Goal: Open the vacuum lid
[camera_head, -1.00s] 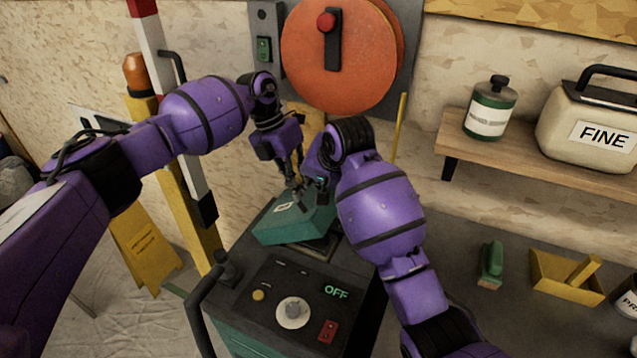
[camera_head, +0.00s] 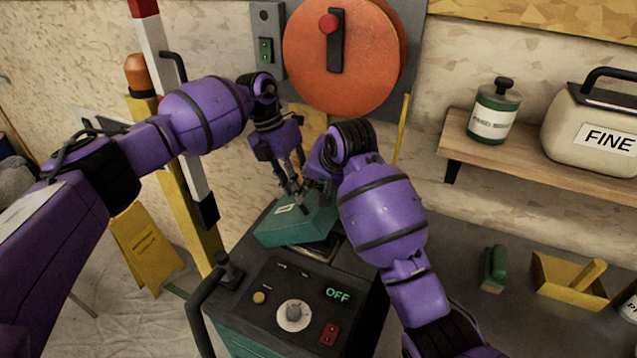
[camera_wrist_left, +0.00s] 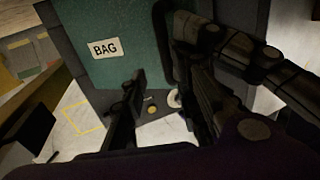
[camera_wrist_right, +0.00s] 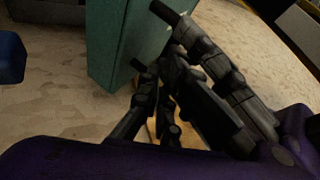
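The vacuum (camera_head: 268,310) stands in the lower middle of the head view, its panel reading OFF. Its teal lid (camera_head: 285,232) sits behind the panel, with a dark and metal gap under its front right edge. The left wrist view shows the lid's top (camera_wrist_left: 110,70) with a BAG label; the right wrist view shows the lid (camera_wrist_right: 104,50) side-on. My left gripper (camera_head: 293,188) points down at the lid's back edge; its fingers (camera_wrist_left: 168,100) are apart with nothing clear between them. My right gripper (camera_head: 318,188) is close beside it at the lid's back right; its fingers overlap other dark parts.
A black handle (camera_head: 205,300) stands at the vacuum's left front. A yellow post (camera_head: 180,200) and wet-floor sign (camera_head: 143,250) are to the left. An orange disc (camera_head: 350,60) is behind.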

